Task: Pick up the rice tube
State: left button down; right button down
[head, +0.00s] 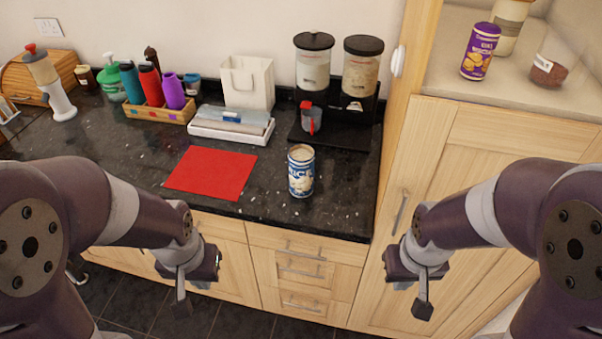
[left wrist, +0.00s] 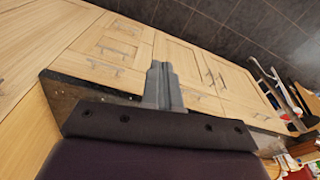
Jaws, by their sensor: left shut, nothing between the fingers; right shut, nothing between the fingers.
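The rice tube (head: 301,171) is a blue and white cylinder with a pale lid. It stands upright on the dark granite counter (head: 265,205) near the front edge, right of the red mat. My left gripper (head: 181,306) is shut and empty, in front of the drawers and below the counter, left of the tube. In the left wrist view its shut fingers (left wrist: 162,85) point at the cabinet fronts, and the tube is not in that view. My right gripper (head: 422,308) is shut and empty in front of the tall cupboard, right of the tube and lower.
A red mat (head: 211,173) lies left of the tube. A tall wooden cupboard (head: 480,160) bounds the counter on the right.

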aim_at(302, 157)
jog(key=i+j, duration=0.25)
jog(key=i, duration=0.2)
jog(key=i+j+u, duration=0.1)
jog(key=i+j, duration=0.15)
jog(key=i, duration=0.15)
